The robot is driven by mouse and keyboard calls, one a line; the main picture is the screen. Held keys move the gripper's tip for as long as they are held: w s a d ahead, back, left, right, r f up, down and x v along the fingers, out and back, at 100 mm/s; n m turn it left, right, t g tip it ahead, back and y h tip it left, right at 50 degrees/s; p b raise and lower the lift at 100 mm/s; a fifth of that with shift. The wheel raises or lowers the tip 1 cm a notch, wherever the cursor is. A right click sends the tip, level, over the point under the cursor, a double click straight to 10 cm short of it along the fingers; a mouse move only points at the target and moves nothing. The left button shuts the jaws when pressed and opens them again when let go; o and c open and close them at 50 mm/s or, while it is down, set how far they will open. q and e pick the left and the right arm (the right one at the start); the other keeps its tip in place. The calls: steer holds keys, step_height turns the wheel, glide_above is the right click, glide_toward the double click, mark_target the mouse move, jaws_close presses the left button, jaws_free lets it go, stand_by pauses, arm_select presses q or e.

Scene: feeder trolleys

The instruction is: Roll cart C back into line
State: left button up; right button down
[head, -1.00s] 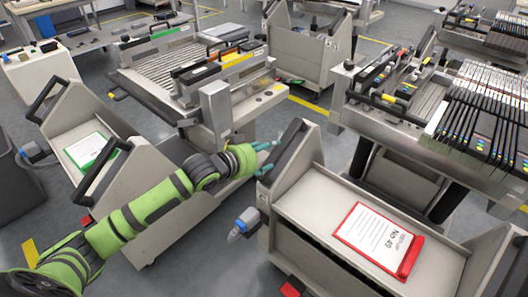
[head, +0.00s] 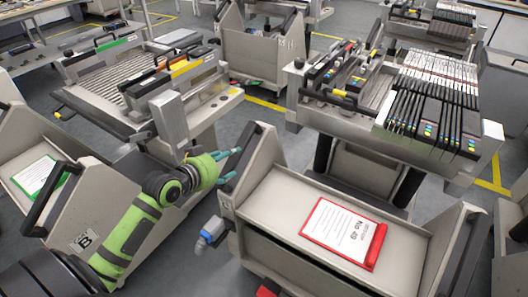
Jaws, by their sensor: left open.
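A grey cart with a red clipboard (head: 345,232) on its sloped top stands at the front right. I see no letter on it, so I cannot tell if it is cart C. Its left black handle (head: 247,150) rises from the side panel, and another black handle (head: 462,262) is at its right side. My left gripper (head: 238,164) has teal fingers, open, right by the left handle. I cannot tell if they touch it or straddle it. My right gripper is not in view.
Cart B (head: 85,240), with a green clipboard (head: 40,176), stands at the left under my left arm. A feeder table (head: 490,140) with black feeders is behind the red-clipboard cart. Another machine bench (head: 170,130) is behind cart B. Another cart (head: 262,55) stands farther back.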

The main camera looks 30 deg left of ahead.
mark_target(246, 148)
arm_select(q)
steer(key=shift+b+x, duration=0.5)
steer(key=shift+x, duration=2.9)
steer(key=shift+a, duration=0.2)
jaws_close()
steer(key=shift+w+r, duration=0.5)
steer(key=shift+w, duration=0.3)
steer(key=shift+w+d+f, duration=0.15)
steer(key=shift+w+f, duration=0.05)
steer(key=shift+w, duration=0.35)
steer(key=shift+c, duration=0.9)
jaws_free()
steer(key=shift+o, duration=0.9)
steer(key=shift+w+f, duration=0.15)
steer(key=shift+f, duration=0.1)
